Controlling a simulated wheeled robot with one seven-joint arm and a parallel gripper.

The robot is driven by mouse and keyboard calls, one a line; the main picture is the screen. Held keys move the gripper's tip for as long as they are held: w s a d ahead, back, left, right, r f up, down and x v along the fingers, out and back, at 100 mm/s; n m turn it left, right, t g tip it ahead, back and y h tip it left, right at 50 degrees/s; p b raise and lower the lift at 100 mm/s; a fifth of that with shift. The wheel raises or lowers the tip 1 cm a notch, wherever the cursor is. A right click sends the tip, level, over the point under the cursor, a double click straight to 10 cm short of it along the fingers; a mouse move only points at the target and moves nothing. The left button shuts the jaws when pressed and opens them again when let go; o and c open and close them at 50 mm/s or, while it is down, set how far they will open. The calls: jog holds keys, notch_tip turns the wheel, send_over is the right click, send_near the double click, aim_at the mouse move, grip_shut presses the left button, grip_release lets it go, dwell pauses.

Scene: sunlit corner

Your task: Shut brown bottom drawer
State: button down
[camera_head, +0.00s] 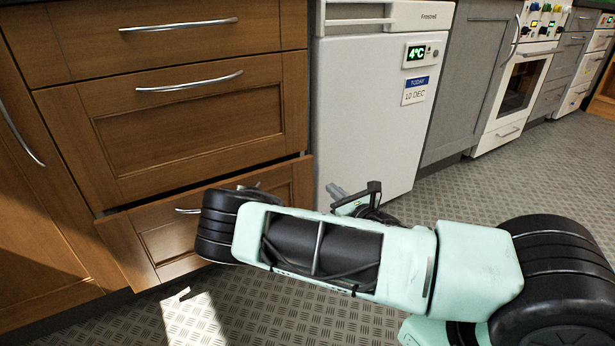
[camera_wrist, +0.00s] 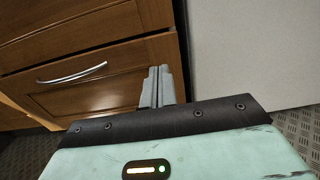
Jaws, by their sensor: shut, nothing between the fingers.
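The brown bottom drawer (camera_head: 165,243) is the lowest front of the wooden cabinet in the head view. It stands out a little from the drawer above, with a dark gap along its top edge. My arm covers part of its front and its silver bar handle (camera_head: 186,211). In the wrist view the drawer front (camera_wrist: 95,97) and its curved handle (camera_wrist: 73,76) show at left. My gripper (camera_wrist: 157,72) is shut and empty, its grey fingers together in front of the drawer's right end. I cannot tell whether the fingertips touch it. My arm hides most of the gripper in the head view.
Two closed drawers, a middle one (camera_head: 185,125) and a top one (camera_head: 170,40), sit above. A white fridge (camera_head: 365,120) stands just right of the cabinet. Grey cabinets (camera_head: 470,80) and a white oven (camera_head: 515,95) continue right. The patterned metal floor (camera_head: 520,175) is clear there.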

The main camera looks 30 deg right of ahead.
aim_at(303, 161)
jog(key=w+b, duration=0.6)
jog(key=w, duration=0.6)
jog(key=shift+w+f, duration=0.15)
jog(key=shift+w, duration=0.6)
jog(key=w, duration=0.4)
jog(key=shift+w+r, duration=0.15)
jog(key=shift+r, duration=0.05)
jog(key=shift+w+d+r, duration=0.1)
